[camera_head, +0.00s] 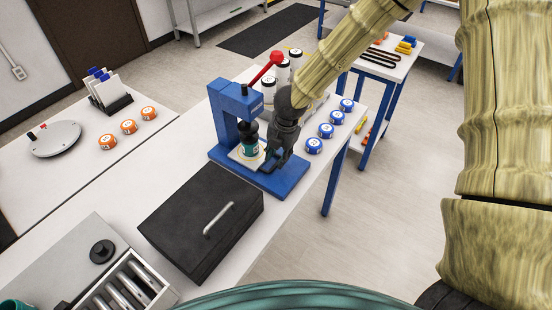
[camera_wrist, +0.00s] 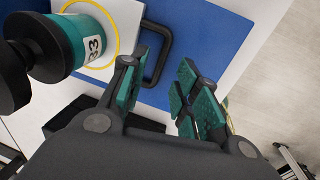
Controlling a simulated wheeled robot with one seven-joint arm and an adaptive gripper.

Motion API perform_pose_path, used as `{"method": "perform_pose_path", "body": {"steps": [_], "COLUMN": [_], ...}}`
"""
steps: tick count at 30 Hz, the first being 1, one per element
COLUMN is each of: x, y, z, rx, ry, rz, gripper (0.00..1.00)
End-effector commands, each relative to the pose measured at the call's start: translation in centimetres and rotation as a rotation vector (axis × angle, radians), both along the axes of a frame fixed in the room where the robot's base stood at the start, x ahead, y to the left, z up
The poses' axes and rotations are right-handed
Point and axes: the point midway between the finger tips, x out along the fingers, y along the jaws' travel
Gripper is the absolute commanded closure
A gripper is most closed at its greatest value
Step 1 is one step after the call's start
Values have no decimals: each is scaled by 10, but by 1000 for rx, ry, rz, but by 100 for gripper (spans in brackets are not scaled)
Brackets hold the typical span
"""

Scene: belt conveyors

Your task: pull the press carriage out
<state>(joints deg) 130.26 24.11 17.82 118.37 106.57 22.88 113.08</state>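The blue press (camera_head: 222,118) stands on the white bench with its red-knobbed lever (camera_head: 264,68) raised. Its carriage is a white plate (camera_head: 240,160) with a yellow ring. A teal jar (camera_head: 250,149) stands on the plate; it also shows in the wrist view (camera_wrist: 88,42), marked 33. The carriage's black loop handle (camera_wrist: 168,45) shows in the wrist view, and my gripper mostly hides it in the head view. My gripper (camera_wrist: 162,70) is open at the handle, whose bar appears between the fingers, nearer the left one. I cannot tell whether they touch.
Blue-and-white pucks (camera_head: 326,130) line the bench edge right of the press. White jars (camera_head: 268,90) stand behind it. A black case (camera_head: 190,215) with a grey handle lies in front. Open floor (camera_head: 400,190) is to the right.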

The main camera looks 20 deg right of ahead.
Motion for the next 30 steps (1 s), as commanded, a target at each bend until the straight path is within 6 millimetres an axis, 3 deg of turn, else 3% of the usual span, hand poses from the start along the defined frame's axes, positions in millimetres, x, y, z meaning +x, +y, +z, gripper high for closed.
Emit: {"method": "perform_pose_path", "body": {"steps": [9, 20, 21, 26, 30], "x": [4, 4, 4, 4, 5], "y": [4, 5, 5, 5, 5], "z": [-27, -31, -31, -30, -30], "rx": [-1, 0, 0, 0, 0], "ry": [0, 0, 0, 0, 0], "rz": [3, 3, 3, 3, 3], "gripper": [69, 69, 71, 100, 100]}}
